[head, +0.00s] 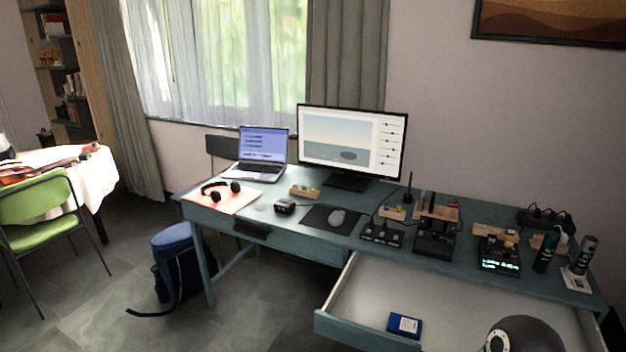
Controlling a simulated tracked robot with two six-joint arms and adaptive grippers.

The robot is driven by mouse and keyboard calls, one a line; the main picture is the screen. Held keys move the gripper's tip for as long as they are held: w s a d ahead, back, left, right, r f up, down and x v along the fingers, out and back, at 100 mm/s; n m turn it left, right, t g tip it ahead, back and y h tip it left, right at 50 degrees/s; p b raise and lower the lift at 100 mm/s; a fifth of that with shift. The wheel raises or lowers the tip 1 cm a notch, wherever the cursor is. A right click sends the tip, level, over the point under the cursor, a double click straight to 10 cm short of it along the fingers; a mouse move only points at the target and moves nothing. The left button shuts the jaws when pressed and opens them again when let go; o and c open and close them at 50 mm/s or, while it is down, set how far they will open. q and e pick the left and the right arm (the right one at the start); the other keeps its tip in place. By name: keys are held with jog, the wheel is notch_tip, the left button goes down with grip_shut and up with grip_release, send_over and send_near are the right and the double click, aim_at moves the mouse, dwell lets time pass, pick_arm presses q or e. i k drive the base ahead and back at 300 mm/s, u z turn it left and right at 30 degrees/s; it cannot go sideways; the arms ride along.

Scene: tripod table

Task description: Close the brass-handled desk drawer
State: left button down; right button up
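The desk drawer (345,328) is pulled far out at the right part of the blue-green desk (240,221). Its pale interior shows, and a small blue box with a white label (404,325) lies inside near the front. The drawer front is cut off by the bottom edge of the view, and no brass handle can be seen. A dark rounded part, probably of my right arm, covers the drawer's right portion at the bottom. Neither gripper is in view.
A blue backpack (173,262) is on the floor at left. A green chair (38,212) stands farther left. Floor left of the drawer is clear.

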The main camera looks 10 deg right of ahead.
aim_at(456, 315)
jog(key=u, duration=1.95)
jog(key=i, duration=0.1)
jog(key=z, duration=3.2)
jog(key=k, duration=0.35)
jog(key=z, duration=0.45)
jog(key=i, duration=0.95)
jog(key=z, duration=0.4)
